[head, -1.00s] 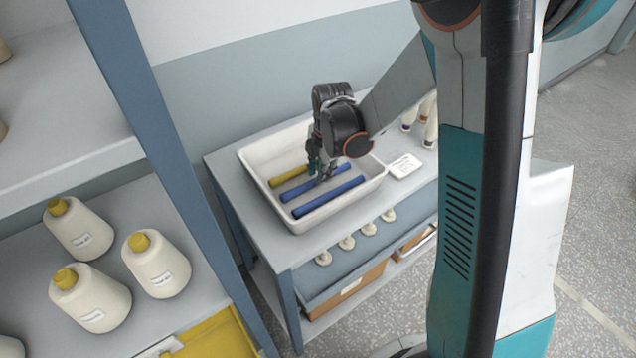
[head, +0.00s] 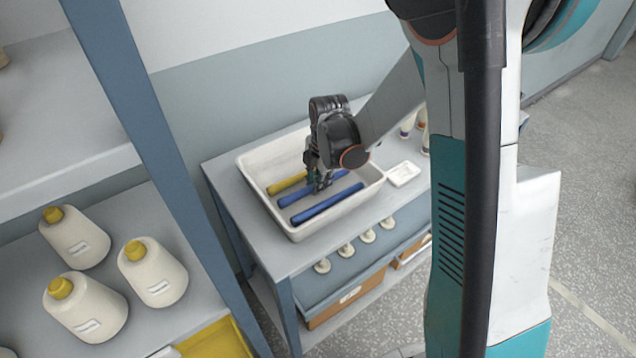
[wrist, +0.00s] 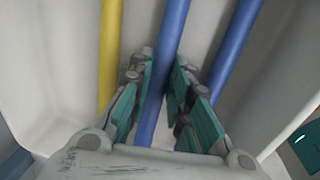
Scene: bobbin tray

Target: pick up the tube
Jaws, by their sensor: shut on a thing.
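Three tubes lie side by side in a white tray (head: 338,217): a yellow one (head: 284,184), a middle blue tube (head: 291,198) and another blue tube (head: 330,204) nearest the front. My gripper (head: 321,184) reaches down into the tray and is shut on the middle blue tube. In the wrist view this tube (wrist: 168,45) runs between the two teal-padded fingers. The yellow tube (wrist: 108,48) is on the left there, and the other blue tube (wrist: 231,52) is on the right, close to the right finger. The fingers hide part of the held tube in the head view.
The tray stands on a grey table (head: 222,174) against the wall. A small white dish (head: 404,174) is right of it, with thread cones (head: 407,126) behind. Round pegs (head: 346,251) line the front. A shelf with yellow-topped bottles (head: 86,307) stands at left.

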